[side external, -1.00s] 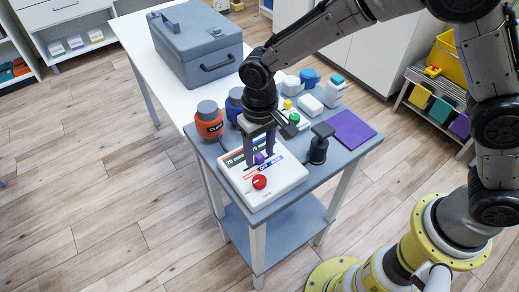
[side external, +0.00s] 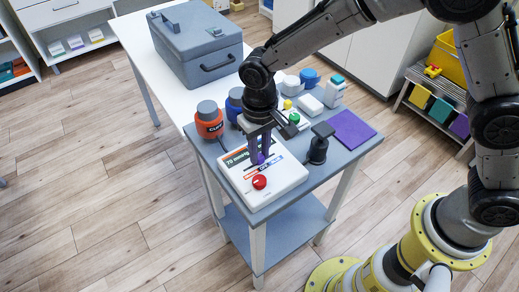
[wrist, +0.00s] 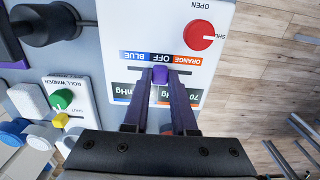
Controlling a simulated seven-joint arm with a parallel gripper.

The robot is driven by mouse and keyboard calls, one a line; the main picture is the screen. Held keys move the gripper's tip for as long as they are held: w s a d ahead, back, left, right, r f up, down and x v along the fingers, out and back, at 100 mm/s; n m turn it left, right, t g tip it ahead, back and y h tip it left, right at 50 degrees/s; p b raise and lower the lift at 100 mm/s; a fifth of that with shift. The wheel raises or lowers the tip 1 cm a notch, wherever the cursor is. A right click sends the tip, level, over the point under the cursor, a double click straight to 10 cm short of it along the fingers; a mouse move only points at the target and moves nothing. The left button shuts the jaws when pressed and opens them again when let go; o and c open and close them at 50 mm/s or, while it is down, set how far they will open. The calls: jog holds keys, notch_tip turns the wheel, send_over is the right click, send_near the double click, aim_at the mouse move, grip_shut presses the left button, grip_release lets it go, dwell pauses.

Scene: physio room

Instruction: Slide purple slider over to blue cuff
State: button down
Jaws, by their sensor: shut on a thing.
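The white control box (side external: 287,186) sits at the table's near corner. On its top is a labelled strip with orange, dark OFF and blue sections (wrist: 134,56). The small purple slider (wrist: 160,76) is beside the OFF section. My gripper (side external: 261,161) points down over the box; in the wrist view its fingers (wrist: 161,72) are shut on the slider from both sides. The blue cuff unit (side external: 234,103) stands behind the box, partly hidden by my gripper, with the orange cuff unit (side external: 209,124) left of it.
A red knob (wrist: 200,35) is on the box near the slider. A black device (side external: 318,148) and a purple pad (side external: 352,130) lie to the right. The roll winder (wrist: 62,115) with green and yellow knobs is close by. A grey case (side external: 197,45) stands behind.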

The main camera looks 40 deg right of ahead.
aim_at(273, 154)
jog(key=shift+d, duration=0.1)
dwell(0.8)
jog(key=shift+d, duration=1.95)
jog(key=c, duration=0.7)
grip_release()
notch_tip(273, 154, up, 14)
jog(key=shift+f, duration=0.1)
